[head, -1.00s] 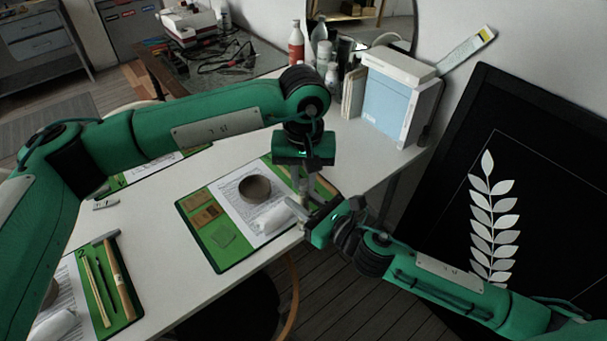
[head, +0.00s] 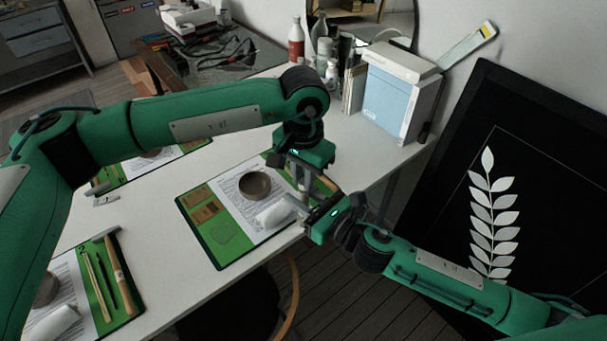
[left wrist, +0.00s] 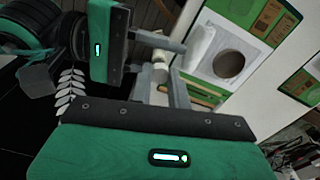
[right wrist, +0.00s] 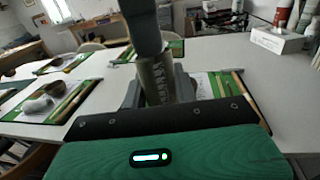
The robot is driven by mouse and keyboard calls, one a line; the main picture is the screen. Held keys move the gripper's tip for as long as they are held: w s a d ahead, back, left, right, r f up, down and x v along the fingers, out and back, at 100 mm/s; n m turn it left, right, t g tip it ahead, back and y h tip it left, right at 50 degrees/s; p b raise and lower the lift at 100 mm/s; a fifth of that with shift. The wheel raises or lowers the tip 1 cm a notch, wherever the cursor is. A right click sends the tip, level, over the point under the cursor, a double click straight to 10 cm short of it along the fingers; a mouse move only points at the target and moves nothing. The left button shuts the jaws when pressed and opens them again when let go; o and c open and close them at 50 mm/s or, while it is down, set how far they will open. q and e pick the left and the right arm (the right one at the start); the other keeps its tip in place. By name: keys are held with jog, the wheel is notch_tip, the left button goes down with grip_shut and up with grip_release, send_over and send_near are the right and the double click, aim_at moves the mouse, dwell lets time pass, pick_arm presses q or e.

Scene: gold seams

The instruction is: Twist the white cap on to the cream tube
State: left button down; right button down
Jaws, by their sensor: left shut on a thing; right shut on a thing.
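The cream tube (right wrist: 157,80), with printed lettering, stands roughly upright between the fingers of my right gripper (right wrist: 157,92), shut on it. My right gripper (head: 305,206) comes in from the right in the head view. My left gripper (head: 302,178) points down from above, directly over it, with its fingertips close to the right fingers. The left gripper is shut on the white cap, which its fingers largely hide. In the left wrist view the tube (left wrist: 160,58) shows as a pale cylinder by the right fingers. I cannot tell how far the cap sits on the tube.
Below is a green mat (head: 221,237) with papers, a round bowl (head: 255,185) and a white roll (head: 272,214). More mats with tools lie to the left. Bottles (head: 296,40) and a white-blue box (head: 390,95) stand at the back. The table edge is close to my right gripper.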

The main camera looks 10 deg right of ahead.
pick_arm(q)
jog(key=m, duration=0.5)
jog(key=shift+m, duration=0.3)
jog(key=c, duration=1.3)
grip_release()
jog(key=shift+r, duration=0.1)
jog(key=shift+r, duration=2.15)
jog(key=shift+c, duration=0.2)
